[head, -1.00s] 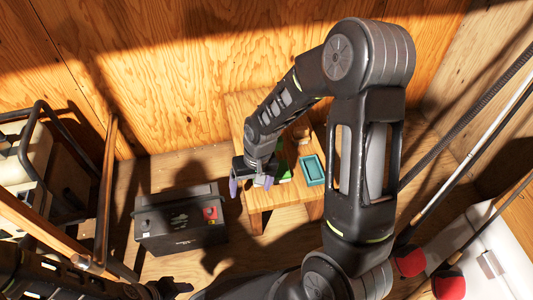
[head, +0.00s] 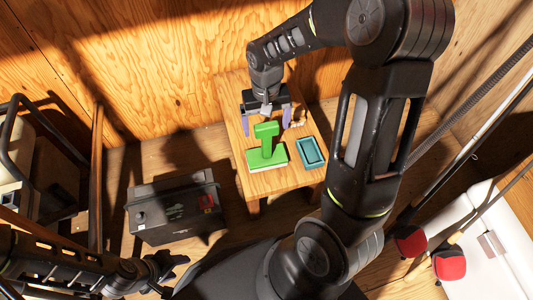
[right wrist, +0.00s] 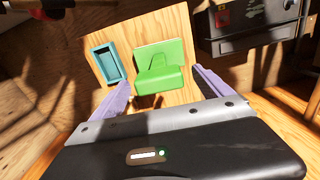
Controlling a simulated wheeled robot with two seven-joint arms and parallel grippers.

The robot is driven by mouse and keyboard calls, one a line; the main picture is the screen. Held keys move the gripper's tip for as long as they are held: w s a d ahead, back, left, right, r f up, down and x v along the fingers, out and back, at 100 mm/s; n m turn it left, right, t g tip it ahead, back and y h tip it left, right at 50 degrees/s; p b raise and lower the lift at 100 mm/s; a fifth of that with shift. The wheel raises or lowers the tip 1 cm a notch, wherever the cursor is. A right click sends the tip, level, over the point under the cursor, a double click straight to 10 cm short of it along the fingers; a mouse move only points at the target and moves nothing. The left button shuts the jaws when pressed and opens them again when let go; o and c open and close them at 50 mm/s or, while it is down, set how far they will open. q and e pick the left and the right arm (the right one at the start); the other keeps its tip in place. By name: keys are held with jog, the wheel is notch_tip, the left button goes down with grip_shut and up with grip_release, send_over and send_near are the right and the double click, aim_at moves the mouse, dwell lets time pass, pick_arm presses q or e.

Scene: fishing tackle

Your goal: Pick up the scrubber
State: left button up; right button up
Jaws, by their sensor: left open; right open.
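The green scrubber (head: 268,156) lies on the small wooden table, its broad base down and its upright handle toward the back. It also shows in the right wrist view (right wrist: 160,73), seen past and between the purple fingers. My right gripper (head: 267,119) is open and empty, behind the scrubber on the wall side, with its fingers spread to either side of the handle's line. The right wrist view shows the same open fingers (right wrist: 157,88). My left gripper (head: 170,266) is open and empty, low at the left, far from the table.
The wooden table (head: 232,104) also holds a teal tray (head: 311,153) right of the scrubber and a small pale item (head: 297,123) behind it. A dark battery box (head: 172,212) stands on the floor left of the table. A plywood wall (head: 150,60) rises behind.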

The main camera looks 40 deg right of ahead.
aim_at(266, 136)
jog(key=shift+f, duration=0.25)
notch_tip(266, 136, down, 5)
jog(key=shift+d+f+b, duration=0.1)
jog(key=shift+b, duration=1.15)
grip_shut()
dwell(0.5)
